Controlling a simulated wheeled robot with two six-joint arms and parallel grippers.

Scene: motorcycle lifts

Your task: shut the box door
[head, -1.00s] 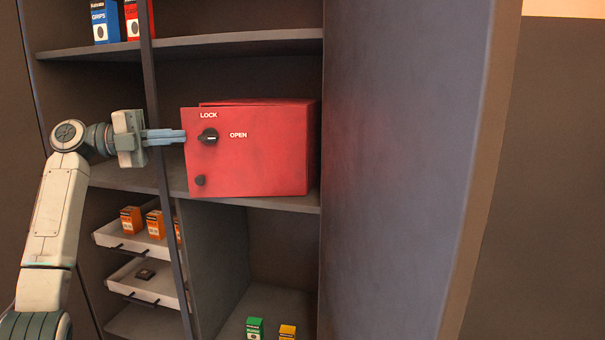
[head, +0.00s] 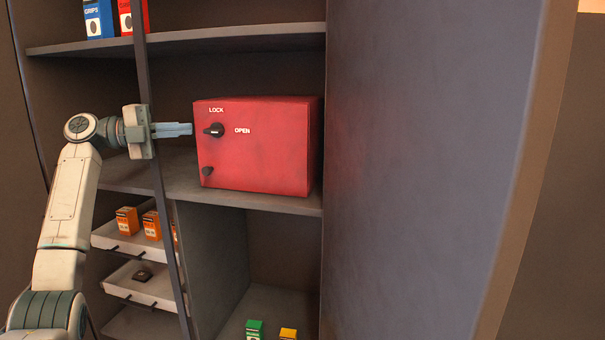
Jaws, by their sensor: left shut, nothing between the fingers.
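The red box (head: 290,150) stands on the middle shelf of the cabinet. Its red door (head: 250,160) lies flush over the front, with no gap that I can see. The door carries a black knob (head: 214,130) between the words LOCK and OPEN, and a small black knob (head: 207,171) below. My left gripper (head: 190,129) is shut and empty, pointing right, with its fingertips at the door's left edge near the upper knob. I cannot tell whether they touch. My right gripper is not in view.
A dark upright post (head: 160,190) stands in front of the shelves, by my left wrist. White drawers (head: 140,287) with orange boxes (head: 127,221) are below left. A large grey panel (head: 420,160) closes off the right.

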